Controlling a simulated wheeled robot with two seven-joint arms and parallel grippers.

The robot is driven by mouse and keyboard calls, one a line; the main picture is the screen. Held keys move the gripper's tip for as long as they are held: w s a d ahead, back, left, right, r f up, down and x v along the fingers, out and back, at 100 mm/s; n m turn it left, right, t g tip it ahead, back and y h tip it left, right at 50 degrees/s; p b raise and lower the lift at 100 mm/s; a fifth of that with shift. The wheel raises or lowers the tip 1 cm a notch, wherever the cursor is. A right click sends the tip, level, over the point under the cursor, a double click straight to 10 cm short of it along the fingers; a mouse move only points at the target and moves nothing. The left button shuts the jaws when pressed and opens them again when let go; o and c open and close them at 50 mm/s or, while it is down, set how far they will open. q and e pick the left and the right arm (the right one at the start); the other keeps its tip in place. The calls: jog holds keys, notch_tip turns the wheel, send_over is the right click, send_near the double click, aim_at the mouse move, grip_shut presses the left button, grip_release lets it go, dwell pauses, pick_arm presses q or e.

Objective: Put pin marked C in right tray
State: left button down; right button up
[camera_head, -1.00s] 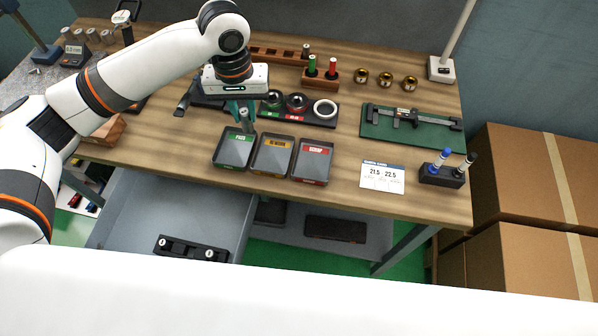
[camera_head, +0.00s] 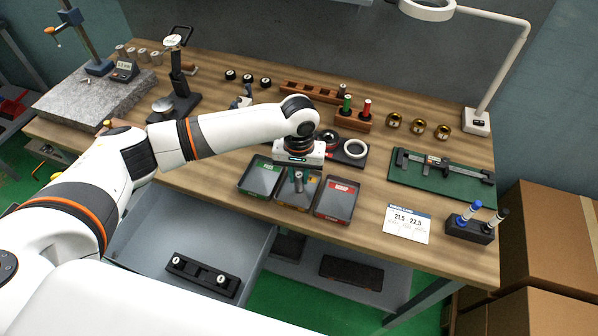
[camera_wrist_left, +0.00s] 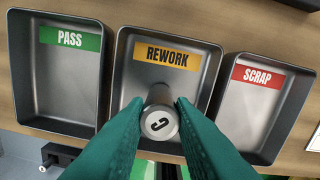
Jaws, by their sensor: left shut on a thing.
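My left gripper (camera_head: 298,172) is shut on a grey cylindrical pin (camera_head: 298,184). In the left wrist view the pin (camera_wrist_left: 160,122) shows a letter C on its end, between the two green fingers. The pin is over the middle tray, labelled REWORK (camera_wrist_left: 185,82) in yellow; I cannot tell its exact height or whether it touches the tray. The PASS tray (camera_wrist_left: 68,90), green label, is to the left. The SCRAP tray (camera_wrist_left: 262,105), red label, is to the right. Both outer trays look empty. My right gripper is not in view.
A white card (camera_head: 407,224) reads 21.5 22.5. A marker holder (camera_head: 470,229) stands at the right, near a caliper on a green mat (camera_head: 441,178). A white ring (camera_head: 355,148) is behind the trays. An open drawer (camera_head: 150,228) with a black holder (camera_head: 203,275) is below.

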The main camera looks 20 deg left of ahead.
aim_at(299, 176)
pick_arm(q)
jog(key=shift+f, duration=0.15)
jog(key=c, duration=1.2)
grip_release()
jog(key=shift+c, duration=0.2)
notch_tip(299, 176, up, 12)
jog(key=b, duration=0.2)
